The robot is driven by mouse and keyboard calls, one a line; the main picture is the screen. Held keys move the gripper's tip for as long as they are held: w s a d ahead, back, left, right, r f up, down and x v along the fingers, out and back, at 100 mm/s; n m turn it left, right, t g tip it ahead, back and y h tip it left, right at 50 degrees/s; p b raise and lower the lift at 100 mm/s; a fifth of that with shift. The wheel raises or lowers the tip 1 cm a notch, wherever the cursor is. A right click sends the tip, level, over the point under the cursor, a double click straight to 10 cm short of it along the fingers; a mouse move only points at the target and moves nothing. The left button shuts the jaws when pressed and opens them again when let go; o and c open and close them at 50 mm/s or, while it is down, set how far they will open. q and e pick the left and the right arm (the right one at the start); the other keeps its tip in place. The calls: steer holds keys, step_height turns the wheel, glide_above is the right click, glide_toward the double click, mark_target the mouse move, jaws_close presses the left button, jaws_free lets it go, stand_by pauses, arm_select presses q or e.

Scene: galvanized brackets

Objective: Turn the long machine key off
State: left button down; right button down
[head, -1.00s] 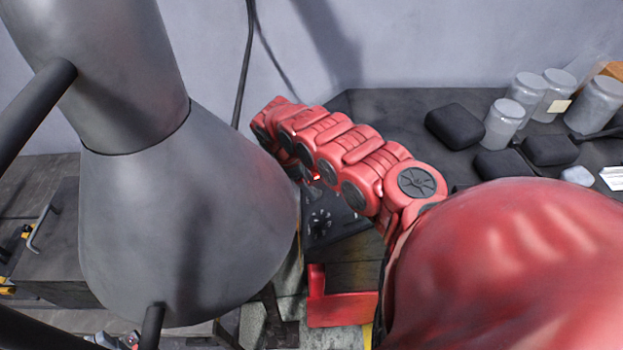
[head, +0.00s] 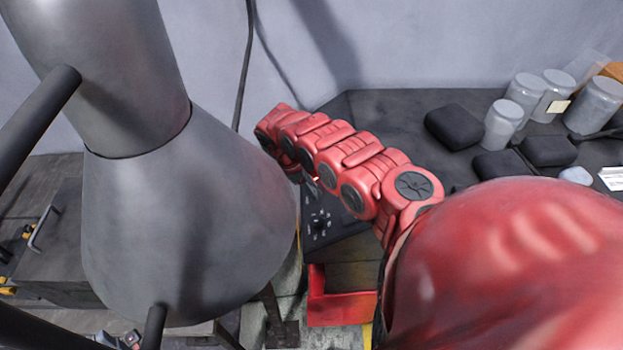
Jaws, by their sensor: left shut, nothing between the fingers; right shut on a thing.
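A dark control panel (head: 345,222) shows in the middle, partly behind my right arm. It carries a round black dial (head: 319,222) with pale marks around it. My red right arm (head: 345,165) comes in from the right and reaches across above the panel. A small grey part of my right gripper (head: 309,186) seems to show under the arm, close above the dial, shut. The long machine key cannot be made out clearly; the arm and gripper cover that spot. My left gripper cannot be seen.
The big grey hood (head: 190,220) fills the left and blocks sight of what lies behind it. A dark bench at the back right holds grey jars (head: 503,124) and black cases (head: 455,126). A red frame (head: 335,308) stands below the panel.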

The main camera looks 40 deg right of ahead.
steer(key=shift+w+f+n+b, duration=0.15)
steer(key=shift+n+b, duration=0.25)
steer(key=shift+b, duration=0.4)
steer(key=n+g+b, duration=0.1)
steer(key=n+b, duration=0.2)
steer(key=b, duration=0.4)
steer(key=n+g+b, duration=0.1)
steer(key=n+b, duration=0.2)
steer(key=b, duration=0.4)
steer(key=shift+w+f+n+y, duration=0.2)
steer(key=shift+n+y, duration=0.2)
steer(key=shift+r+n+b, duration=0.25)
steer(key=shift+n+b, duration=0.15)
steer(key=shift+b, duration=0.5)
steer(key=shift+c, duration=2)
jaws_free()
steer(key=shift+r, duration=0.1)
